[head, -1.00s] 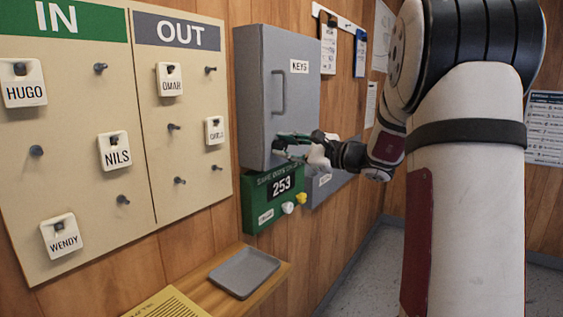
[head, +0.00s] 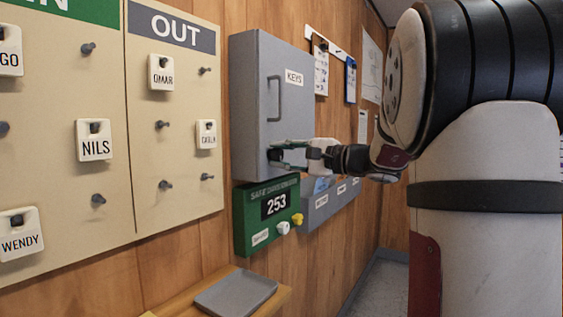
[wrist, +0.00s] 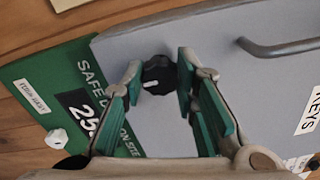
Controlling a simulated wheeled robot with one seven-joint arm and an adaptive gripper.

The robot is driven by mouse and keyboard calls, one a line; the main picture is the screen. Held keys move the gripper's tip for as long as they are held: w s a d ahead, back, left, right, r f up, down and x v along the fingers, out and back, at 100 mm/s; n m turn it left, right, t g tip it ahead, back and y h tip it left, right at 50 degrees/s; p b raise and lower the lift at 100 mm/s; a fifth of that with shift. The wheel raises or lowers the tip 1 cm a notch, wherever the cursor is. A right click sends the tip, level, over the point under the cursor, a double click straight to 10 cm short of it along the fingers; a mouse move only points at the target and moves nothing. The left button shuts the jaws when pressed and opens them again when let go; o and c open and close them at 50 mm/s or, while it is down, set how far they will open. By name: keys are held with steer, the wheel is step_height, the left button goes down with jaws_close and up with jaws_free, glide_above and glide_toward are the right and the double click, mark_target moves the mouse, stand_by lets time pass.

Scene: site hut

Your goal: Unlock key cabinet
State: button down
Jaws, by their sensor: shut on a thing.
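The grey key cabinet (head: 255,85) hangs on the wood wall, its door shut, with a KEYS label and a bar handle (head: 275,98). A round black knob (wrist: 157,75) with a pale mark sits low on its door. My gripper (head: 275,153) is at the door's lower part. In the wrist view my gripper (wrist: 160,72) has its green-padded fingers on both sides of the knob, shut on it.
Just below hangs a green counter box (head: 250,225) reading 253, with white and yellow knobs. A grey tray (head: 236,292) lies on a shelf below. The IN/OUT tag board (head: 185,100) is left; grey labelled holders (head: 328,203) are right.

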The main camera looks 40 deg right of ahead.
stand_by(0.3)
steer(key=c, duration=1.3)
jaws_free()
steer(key=shift+s, duration=0.1)
steer(key=v, duration=1.1)
steer(key=shift+s+d, duration=0.1)
steer(key=shift+s, duration=0.3)
